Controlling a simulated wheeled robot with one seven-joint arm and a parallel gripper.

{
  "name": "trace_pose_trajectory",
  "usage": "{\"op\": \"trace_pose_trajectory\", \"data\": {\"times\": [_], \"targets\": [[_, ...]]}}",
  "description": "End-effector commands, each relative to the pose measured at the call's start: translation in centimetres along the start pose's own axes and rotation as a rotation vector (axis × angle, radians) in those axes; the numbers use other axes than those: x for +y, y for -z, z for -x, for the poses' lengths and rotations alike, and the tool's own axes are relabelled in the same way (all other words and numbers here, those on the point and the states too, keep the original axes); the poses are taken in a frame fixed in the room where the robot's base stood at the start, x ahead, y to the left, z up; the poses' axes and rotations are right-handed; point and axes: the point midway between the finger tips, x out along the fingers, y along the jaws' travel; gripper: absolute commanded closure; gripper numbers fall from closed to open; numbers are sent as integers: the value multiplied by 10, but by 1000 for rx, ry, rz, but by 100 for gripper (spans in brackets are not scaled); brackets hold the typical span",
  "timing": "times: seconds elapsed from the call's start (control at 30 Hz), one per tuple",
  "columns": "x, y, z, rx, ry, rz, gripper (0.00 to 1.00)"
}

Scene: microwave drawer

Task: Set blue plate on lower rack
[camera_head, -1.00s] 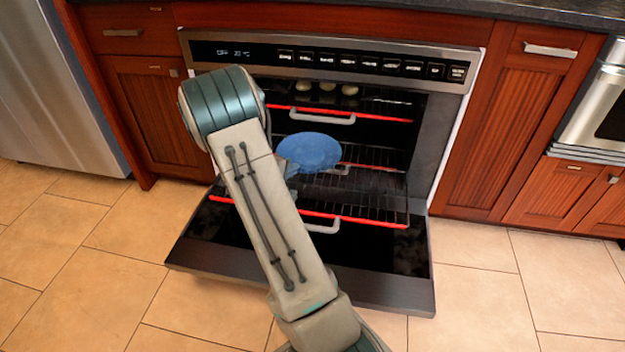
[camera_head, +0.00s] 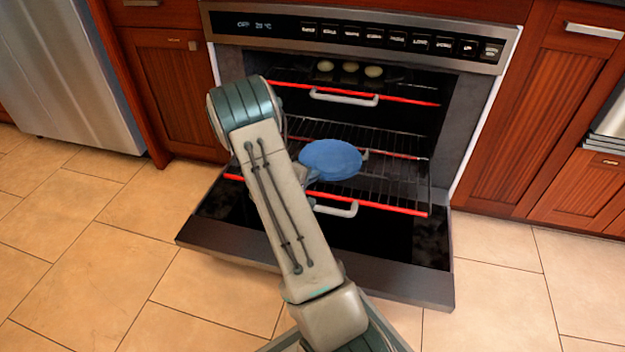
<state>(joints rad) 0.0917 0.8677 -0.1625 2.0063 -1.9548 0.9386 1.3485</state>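The blue plate (camera_head: 331,159) is a round disc, seen roughly flat in front of the open oven (camera_head: 480,110). It appears held above the lower rack (camera_head: 400,193), with whether it touches the wires unclear. My gripper (camera_head: 309,180) is at the plate's left edge, mostly hidden behind my arm. Its fingers are hard to make out, but the plate has moved along with it, so it looks shut on the plate's edge. The lower rack has a red front strip and a pale handle (camera_head: 336,209).
The oven door (camera_head: 390,275) is folded down in front. Higher racks with red strips and a pale handle (camera_head: 343,97) sit above; several round pale items (camera_head: 350,68) are on top. Wooden cabinets flank the oven, and a steel appliance (camera_head: 80,70) stands left. Tiled floor is open.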

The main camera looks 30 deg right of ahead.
Motion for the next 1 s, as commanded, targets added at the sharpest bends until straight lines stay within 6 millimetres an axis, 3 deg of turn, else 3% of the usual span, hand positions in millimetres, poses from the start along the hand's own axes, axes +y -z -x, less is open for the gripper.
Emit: {"op": "trace_pose_trajectory", "data": {"times": [0.27,0.33,0.67,0.83,1.0], "targets": [[1,0,0,0,-3,-2,100],[-1,0,-1,0,0,-1,88],[1,0,0,0,-1,-2,88],[4,1,23,2,0,0,88],[5,2,61,5,1,2,88]]}}
